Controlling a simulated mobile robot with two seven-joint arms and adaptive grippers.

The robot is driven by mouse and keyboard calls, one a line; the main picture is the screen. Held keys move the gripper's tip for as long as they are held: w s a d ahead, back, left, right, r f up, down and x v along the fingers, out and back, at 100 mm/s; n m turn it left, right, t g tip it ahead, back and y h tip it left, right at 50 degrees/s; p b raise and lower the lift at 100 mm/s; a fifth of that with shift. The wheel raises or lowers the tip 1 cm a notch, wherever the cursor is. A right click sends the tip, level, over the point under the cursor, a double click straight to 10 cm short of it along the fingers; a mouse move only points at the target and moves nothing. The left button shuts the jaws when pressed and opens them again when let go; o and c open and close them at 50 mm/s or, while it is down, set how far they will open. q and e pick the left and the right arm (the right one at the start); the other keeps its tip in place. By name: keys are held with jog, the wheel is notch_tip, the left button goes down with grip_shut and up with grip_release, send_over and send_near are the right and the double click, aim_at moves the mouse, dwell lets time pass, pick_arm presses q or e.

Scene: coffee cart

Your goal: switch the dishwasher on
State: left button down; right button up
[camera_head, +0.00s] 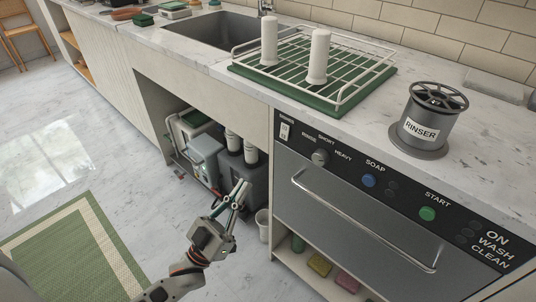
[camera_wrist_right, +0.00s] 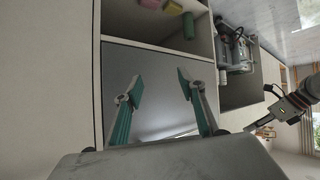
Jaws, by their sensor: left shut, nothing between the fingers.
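The dishwasher (camera_head: 345,205) is set under the counter at the right in the head view. Its dark control panel (camera_head: 400,198) carries a white rocker switch (camera_head: 284,131) at the left end, a grey dial (camera_head: 320,157), a blue SOAP button (camera_head: 369,180) and a green START button (camera_head: 428,213). My left gripper (camera_head: 241,188) is shut and empty, left of the dishwasher and below panel height, apart from it. My right gripper (camera_wrist_right: 157,82) shows only in its wrist view, open and empty, with the grey dishwasher door (camera_wrist_right: 150,65) beyond it. The panel is not visible there.
A green tray with a wire rack (camera_head: 350,95) and a RINSER canister (camera_head: 428,125) stand on the counter above. Containers (camera_head: 205,150) fill the open bay by my left gripper. Sponges (camera_head: 320,263) lie on the shelf under the door. The door handle (camera_head: 360,222) sticks out.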

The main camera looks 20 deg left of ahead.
pick_arm(q)
send_near(284, 134)
notch_tip(284, 134, up, 4)
jog(key=w, duration=0.2)
jog(key=w+d, duration=0.1)
jog(key=shift+w+d+f, duration=0.1)
jog(key=shift+w+f, duration=0.15)
jog(key=shift+f, duration=0.1)
jog(key=shift+w+d, duration=0.15)
jog(key=shift+w, duration=0.2)
jog(key=shift+r, duration=0.1)
pick_arm(e)
jog(key=shift+w+a+r, duration=0.15)
jog(key=shift+w+a, duration=0.05)
jog(key=shift+a, duration=0.2)
